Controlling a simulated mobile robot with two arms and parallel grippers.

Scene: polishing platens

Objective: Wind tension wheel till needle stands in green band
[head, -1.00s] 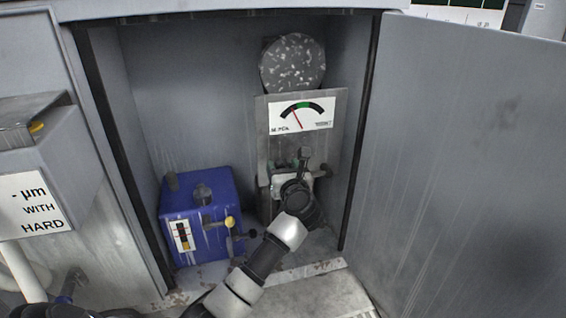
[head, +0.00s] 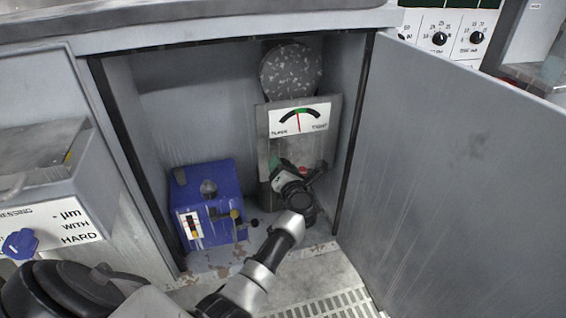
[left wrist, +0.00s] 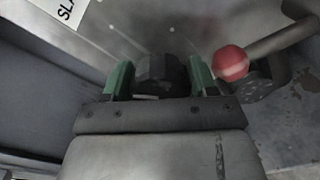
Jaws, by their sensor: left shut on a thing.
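The tension gauge (head: 299,120) is on a grey plate inside the cabinet, with a white face, a black arc and a green band at its top. Its red needle (head: 298,122) stands almost upright, its tip at the green band. My left gripper (head: 281,168) reaches in just below the gauge. In the left wrist view its green fingers (left wrist: 160,78) are shut on a dark knob-like wheel (left wrist: 158,70). In the head view the wheel is hidden behind the gripper. My right gripper is not in view.
A lever with a red ball (left wrist: 230,63) is close beside the right finger in the left wrist view. A blue box (head: 208,200) with small levers stands left in the cabinet. A speckled round disc (head: 290,69) is behind the gauge. The open door (head: 460,180) bounds the right.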

